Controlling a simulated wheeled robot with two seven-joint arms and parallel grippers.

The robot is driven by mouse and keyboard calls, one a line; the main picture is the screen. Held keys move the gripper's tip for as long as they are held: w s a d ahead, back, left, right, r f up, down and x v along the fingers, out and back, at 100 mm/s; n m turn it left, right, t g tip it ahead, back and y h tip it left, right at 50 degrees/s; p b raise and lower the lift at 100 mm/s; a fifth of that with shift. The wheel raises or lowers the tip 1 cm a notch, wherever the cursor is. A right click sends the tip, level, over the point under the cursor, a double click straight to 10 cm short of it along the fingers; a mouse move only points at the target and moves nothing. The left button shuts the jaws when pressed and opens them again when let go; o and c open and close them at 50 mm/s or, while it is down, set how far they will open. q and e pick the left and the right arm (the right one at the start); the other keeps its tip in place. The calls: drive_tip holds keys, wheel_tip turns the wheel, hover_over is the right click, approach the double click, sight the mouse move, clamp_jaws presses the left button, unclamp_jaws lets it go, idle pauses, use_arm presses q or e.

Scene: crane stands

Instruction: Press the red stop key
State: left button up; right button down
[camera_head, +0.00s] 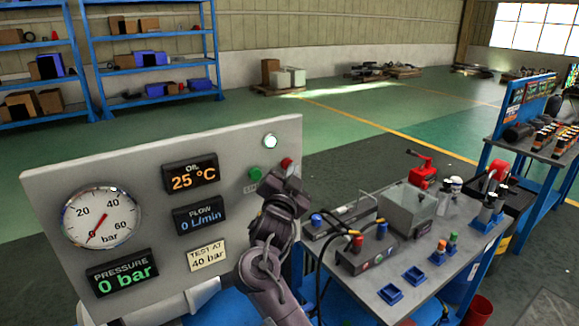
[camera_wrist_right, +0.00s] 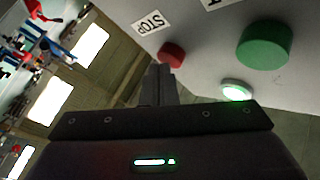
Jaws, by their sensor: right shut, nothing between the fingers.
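The red stop key (camera_head: 287,163) is on the right side of the grey panel, below a white lamp (camera_head: 270,141) and right of a green key (camera_head: 255,173). My right gripper (camera_head: 292,178) is shut and empty, close in front of the panel just below the red key. In the right wrist view the red key (camera_wrist_right: 171,54) is just beyond the shut fingertips (camera_wrist_right: 163,70), beside a STOP label (camera_wrist_right: 148,23). I cannot tell whether the fingertips touch it. The green key (camera_wrist_right: 265,44) and lit lamp (camera_wrist_right: 236,89) are to the right. My left gripper is out of view.
The panel (camera_head: 140,160) carries a pressure gauge (camera_head: 101,217) near zero and displays reading 25 °C, 0 L/min and 0 bar. A workbench (camera_head: 365,285) with a clear box, blue trays and fittings stands at right. Shelves (camera_head: 150,60) stand far behind; the floor between is open.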

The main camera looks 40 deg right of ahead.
drive_tip(key=shift+w, duration=0.15)
idle(0.5)
drive_tip(key=shift+s+a, duration=0.1)
drive_tip(key=shift+s, duration=0.8)
drive_tip(key=s, duration=0.5)
drive_tip(key=shift+a+p, duration=0.25)
drive_tip(key=shift+p, duration=0.05)
idle(0.4)
